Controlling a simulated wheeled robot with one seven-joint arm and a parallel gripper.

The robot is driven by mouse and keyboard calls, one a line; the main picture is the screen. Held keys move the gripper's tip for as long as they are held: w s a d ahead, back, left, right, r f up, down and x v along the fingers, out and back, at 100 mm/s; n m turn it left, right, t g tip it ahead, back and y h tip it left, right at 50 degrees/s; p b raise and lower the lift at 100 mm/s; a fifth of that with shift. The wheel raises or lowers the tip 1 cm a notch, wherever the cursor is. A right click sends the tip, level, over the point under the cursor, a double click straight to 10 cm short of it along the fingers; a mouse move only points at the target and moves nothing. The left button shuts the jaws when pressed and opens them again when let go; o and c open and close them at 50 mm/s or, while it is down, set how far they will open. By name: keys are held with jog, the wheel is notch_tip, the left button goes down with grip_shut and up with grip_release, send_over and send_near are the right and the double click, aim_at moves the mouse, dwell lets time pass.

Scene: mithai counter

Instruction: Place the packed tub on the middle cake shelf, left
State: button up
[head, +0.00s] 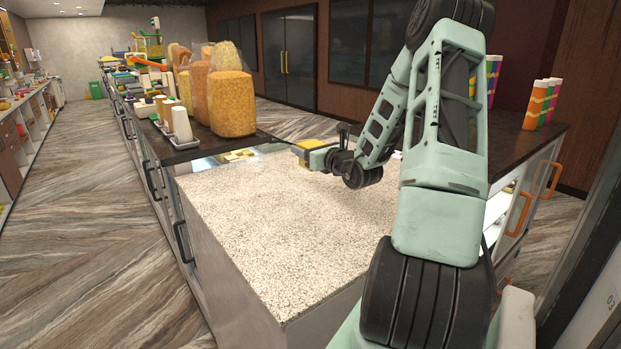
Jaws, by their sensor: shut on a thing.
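My gripper (338,152) is over the far right part of the speckled counter top, seen small and partly from behind. It is shut on a small tub (307,154) with a yellow-orange top and a pale side, taken to be the packed tub. The tub looks about level; whether it touches anything below is not clear. A glass case (236,157) with yellowish sweets shows just beyond the counter's far edge. The middle cake shelf cannot be made out from here.
The speckled counter top (270,235) is bare. Beyond it stand large bags of orange and yellow snacks (232,103) and white-bodied dispensers (181,124). The wooden floor at left is clear.

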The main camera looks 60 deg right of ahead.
jog(key=shift+f+p, duration=1.25)
jog(key=shift+f, duration=3.05)
jog(key=shift+f, duration=0.2)
jog(key=o, duration=1)
jog(key=shift+o, duration=0.2)
jog(key=shift+r, duration=0.15)
